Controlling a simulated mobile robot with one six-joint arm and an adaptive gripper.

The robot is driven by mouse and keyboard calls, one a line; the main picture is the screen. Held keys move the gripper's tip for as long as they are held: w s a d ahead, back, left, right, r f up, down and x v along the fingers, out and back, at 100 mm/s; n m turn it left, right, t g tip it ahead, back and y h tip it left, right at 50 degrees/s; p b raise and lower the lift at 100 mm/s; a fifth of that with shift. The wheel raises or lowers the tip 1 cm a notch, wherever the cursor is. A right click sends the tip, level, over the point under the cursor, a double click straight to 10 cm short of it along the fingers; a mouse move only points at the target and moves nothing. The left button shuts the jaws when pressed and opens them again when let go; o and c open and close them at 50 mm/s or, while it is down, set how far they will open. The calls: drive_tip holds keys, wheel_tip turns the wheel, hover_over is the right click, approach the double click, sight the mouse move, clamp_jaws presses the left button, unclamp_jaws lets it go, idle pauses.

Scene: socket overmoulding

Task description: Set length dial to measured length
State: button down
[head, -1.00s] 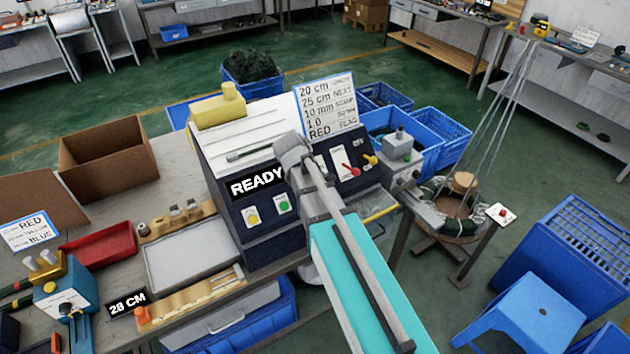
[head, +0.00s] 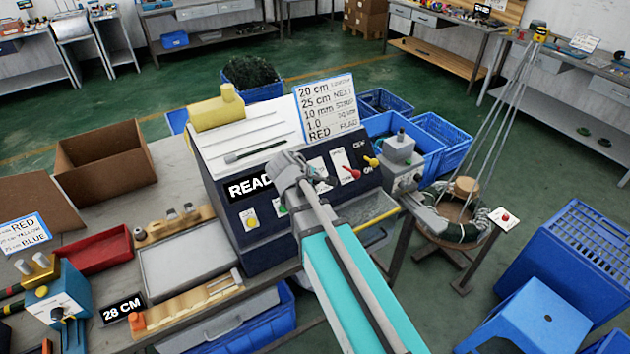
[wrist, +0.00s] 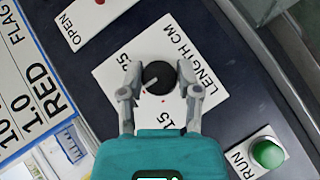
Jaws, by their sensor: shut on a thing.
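The length dial (wrist: 160,78) is a round black knob with a pale pointer mark, on a white plate (wrist: 105,78) lettered LENGTH CM. The numbers 15 and what looks like 35 are printed beside it. In the wrist view my gripper (wrist: 161,90) has one finger on each side of the knob and is shut on it. The mark points to the picture's lower left. In the head view my gripper (head: 286,168) is at the machine's (head: 245,170) front panel and hides the dial. A black display (head: 122,308) on the bench reads 28 CM.
The green RUN button (wrist: 267,153) is at the lower right in the wrist view. Red (head: 352,174) and yellow (head: 371,162) levers stand right of my gripper. A sign (head: 325,105) stands on the machine. A grey tray (head: 187,260) lies left of it.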

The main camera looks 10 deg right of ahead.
drive_tip(key=shift+c, duration=1.5)
unclamp_jaws()
drive_tip(key=shift+s+d+m, duration=0.35)
drive_tip(key=shift+s+m, duration=0.05)
drive_tip(key=shift+m, duration=0.2)
drive_tip(key=s+f+m+g+y, duration=0.2)
drive_tip(key=s+m+y, duration=0.1)
drive_tip(key=s+m, duration=0.2)
drive_tip(key=s+f+m+g+y, duration=0.3)
drive_tip(key=s+m, duration=0.2)
drive_tip(key=s, duration=0.5)
drive_tip(key=shift+a+g+y, duration=0.3)
drive_tip(key=shift+a+y, duration=0.1)
drive_tip(key=shift+a, duration=0.05)
